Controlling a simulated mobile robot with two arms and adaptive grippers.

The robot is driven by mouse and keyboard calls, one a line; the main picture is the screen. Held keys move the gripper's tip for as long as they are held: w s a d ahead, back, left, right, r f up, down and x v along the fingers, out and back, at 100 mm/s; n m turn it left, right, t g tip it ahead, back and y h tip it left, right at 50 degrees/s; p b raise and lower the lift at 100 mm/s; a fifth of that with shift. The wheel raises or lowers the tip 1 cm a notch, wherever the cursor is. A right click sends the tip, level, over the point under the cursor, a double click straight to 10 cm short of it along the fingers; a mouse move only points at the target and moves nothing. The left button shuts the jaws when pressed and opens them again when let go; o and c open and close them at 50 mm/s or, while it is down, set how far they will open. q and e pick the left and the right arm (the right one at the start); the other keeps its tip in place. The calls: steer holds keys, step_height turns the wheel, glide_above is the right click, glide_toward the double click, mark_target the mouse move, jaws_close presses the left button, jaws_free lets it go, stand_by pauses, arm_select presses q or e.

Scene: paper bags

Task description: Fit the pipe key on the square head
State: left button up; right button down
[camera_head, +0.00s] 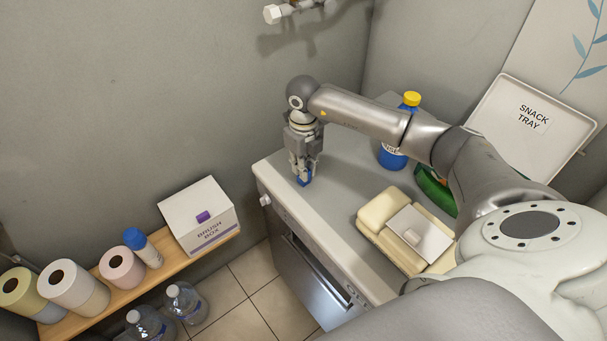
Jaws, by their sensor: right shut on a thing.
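My right gripper (303,168) points down over the far left corner of the white counter top. It is shut on a small blue piece (304,179), which looks like the pipe key; the fingers hide much of it. I cannot tell whether the blue piece touches the counter. A pale square head (272,14) sits on the end of a pipe fitting on the grey wall, at the top of the view. It is apart from the gripper and bare. My left gripper is not in view.
A blue bottle with a yellow cap (411,99) and a green object (434,190) stand by my right arm. A cream container (384,209) lies on the counter (338,228). A snack tray (537,122) leans behind. A wooden shelf (187,262) holds rolls and a white box (199,215).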

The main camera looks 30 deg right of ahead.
steer(key=shift+r, duration=0.2)
steer(key=shift+r+p, duration=0.7)
steer(key=shift+r, duration=0.15)
steer(key=shift+r, duration=0.1)
steer(key=shift+r+p, duration=1.85)
steer(key=shift+r, duration=1.05)
